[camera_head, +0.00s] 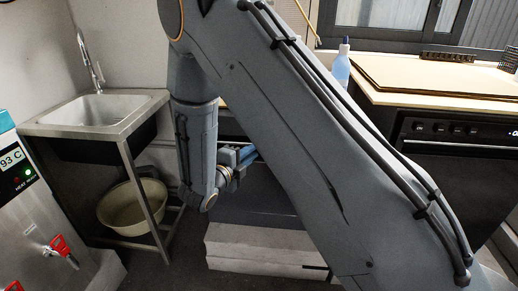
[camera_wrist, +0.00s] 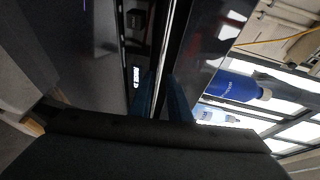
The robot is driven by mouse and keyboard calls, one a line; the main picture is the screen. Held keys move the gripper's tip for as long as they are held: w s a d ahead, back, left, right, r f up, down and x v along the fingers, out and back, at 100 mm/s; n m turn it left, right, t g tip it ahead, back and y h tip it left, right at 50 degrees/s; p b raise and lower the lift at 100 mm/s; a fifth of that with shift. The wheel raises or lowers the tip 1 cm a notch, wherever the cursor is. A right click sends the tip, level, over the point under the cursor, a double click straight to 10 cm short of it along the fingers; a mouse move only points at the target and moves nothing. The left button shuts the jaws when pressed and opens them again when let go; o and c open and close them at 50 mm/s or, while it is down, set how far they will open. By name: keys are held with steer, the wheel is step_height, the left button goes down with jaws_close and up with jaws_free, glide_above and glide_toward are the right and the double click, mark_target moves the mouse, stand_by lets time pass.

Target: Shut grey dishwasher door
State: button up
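My gripper (camera_head: 250,154) has blue fingers and is held low behind my large arm link in the head view. In the wrist view my gripper's two blue fingertips (camera_wrist: 163,90) lie close together against a dark front with a bright metal strip (camera_wrist: 164,55) running between them. Whether they are shut or touch the strip cannot be told. A dark grey panel (camera_head: 262,190), perhaps the dishwasher door, shows beneath the gripper in the head view, above a pale block-like front (camera_head: 262,247). My arm hides much of both, so the door's angle is unclear.
A sink (camera_head: 95,108) on a metal stand is at left, with a cream basin (camera_head: 132,205) below. A black oven (camera_head: 465,165) is at right. A blue bottle (camera_head: 341,68) stands on the counter behind my arm.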

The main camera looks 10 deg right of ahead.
steer(key=shift+x, duration=2.8)
jaws_close()
